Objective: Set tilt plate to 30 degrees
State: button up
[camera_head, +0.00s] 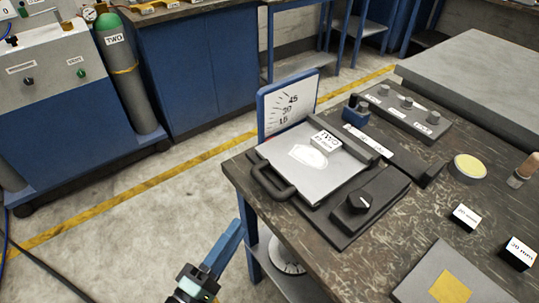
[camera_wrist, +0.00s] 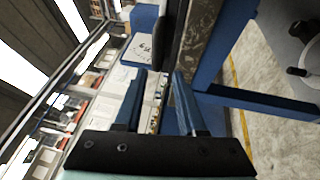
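The tilt plate (camera_head: 325,175) is a pale grey plate on a dark base at the table's left corner. It looks flat or nearly flat. A dark handle (camera_head: 274,183) sticks out from its left edge. A blue-edged angle scale (camera_head: 287,104) marked 15, 30 and 45 stands behind it; no exact reading can be made out. A black knob (camera_head: 359,203) is on the base in front. My gripper (camera_head: 236,226) is below and left of the handle, beside the table. In the wrist view its blue fingers (camera_wrist: 158,75) stand apart with nothing between them; a dark rounded part shows beyond.
A block labelled TWO (camera_head: 325,141) sits on the plate's far edge. A grey box with several knobs (camera_head: 406,112), a yellow-topped round dish (camera_head: 468,167) and small labelled blocks (camera_head: 466,217) are on the table. Floor left of the table is clear.

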aim_at(266, 185)
jog(key=shift+n, duration=0.3)
jog(key=x, duration=1.2)
jog(key=shift+w+d+r, duration=0.1)
jog(key=shift+w+r, duration=0.1)
jog(key=shift+r, duration=0.1)
grip_shut()
dwell(0.7)
